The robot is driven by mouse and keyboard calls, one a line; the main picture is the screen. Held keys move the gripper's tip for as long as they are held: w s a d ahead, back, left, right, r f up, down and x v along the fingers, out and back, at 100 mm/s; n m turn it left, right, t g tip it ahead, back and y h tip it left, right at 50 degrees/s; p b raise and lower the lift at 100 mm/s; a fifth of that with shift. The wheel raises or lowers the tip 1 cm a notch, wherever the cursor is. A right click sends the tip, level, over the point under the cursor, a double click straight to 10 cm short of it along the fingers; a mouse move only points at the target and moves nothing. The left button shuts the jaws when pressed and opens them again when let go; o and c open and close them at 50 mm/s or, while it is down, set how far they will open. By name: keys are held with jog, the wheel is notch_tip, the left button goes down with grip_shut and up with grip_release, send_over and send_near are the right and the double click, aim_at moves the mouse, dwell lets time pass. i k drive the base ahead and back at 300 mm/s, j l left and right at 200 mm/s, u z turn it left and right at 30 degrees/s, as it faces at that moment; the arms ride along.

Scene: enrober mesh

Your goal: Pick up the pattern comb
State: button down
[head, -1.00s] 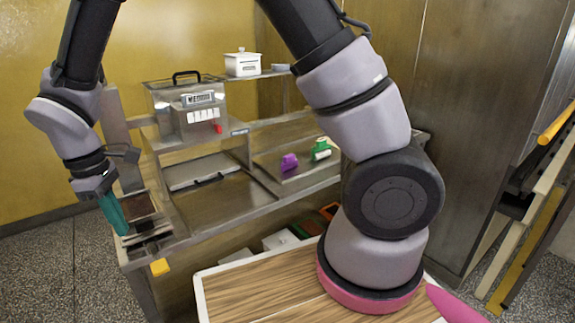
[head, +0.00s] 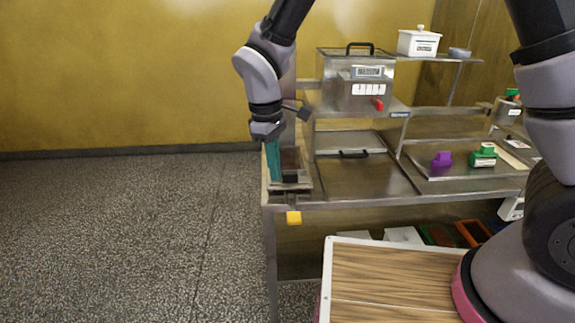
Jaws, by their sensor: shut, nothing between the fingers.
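My gripper (head: 274,175) shows at the left end of the steel workbench, with teal fingers pointing down. It is shut and empty, beside a narrow steel holder with a dark brown inside (head: 291,160). I cannot make out for certain which thing is the pattern comb. A small purple piece (head: 441,159) and a green piece (head: 484,155) with a pale part lie on the bench's right-hand tray, well to the right of my gripper.
The steel bench (head: 370,199) carries a lidded steel machine (head: 355,85) with a red knob. A white lidded pot (head: 418,42) stands on the upper shelf. Several bins sit underneath. The floor (head: 120,230) at left is clear.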

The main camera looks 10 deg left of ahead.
aim_at(442, 160)
jog(key=i+l+z, duration=0.2)
jog(key=l+z, duration=0.15)
jog(key=i+l+z, duration=0.35)
jog(key=k+j, duration=0.1)
